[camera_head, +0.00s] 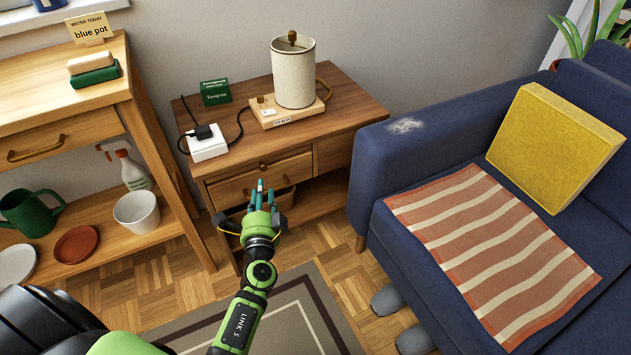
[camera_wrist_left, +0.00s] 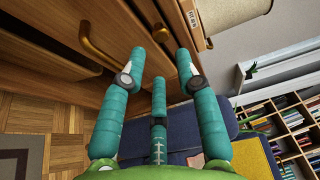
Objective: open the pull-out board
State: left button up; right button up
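The wooden side table (camera_head: 350,112) stands against the wall. A thin front strip under its top, which looks like the pull-out board (camera_head: 240,183), carries a small brass knob (camera_head: 262,166) and appears flush. A drawer with a brass pull lies below; the pull (camera_wrist_left: 98,46) shows in the left wrist view. My left gripper (camera_head: 262,190) is in front of the table, its teal fingers spread and empty. In the left wrist view the knob (camera_wrist_left: 161,33) appears just beyond and between the fingertips (camera_wrist_left: 160,60); contact cannot be told. My right gripper is not in view.
On the table stand a lamp (camera_head: 293,75), a white power strip (camera_head: 207,145) and a green sign (camera_head: 215,92). A blue sofa (camera_head: 365,165) is close on the right. A shelf unit (camera_head: 130,105) with pots stands left. A rug (camera_head: 290,310) covers the floor in front.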

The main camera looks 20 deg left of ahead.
aim_at(264, 169)
pick_arm(q)
jog(key=x, duration=0.7)
jog(key=shift+d, duration=0.1)
grip_shut()
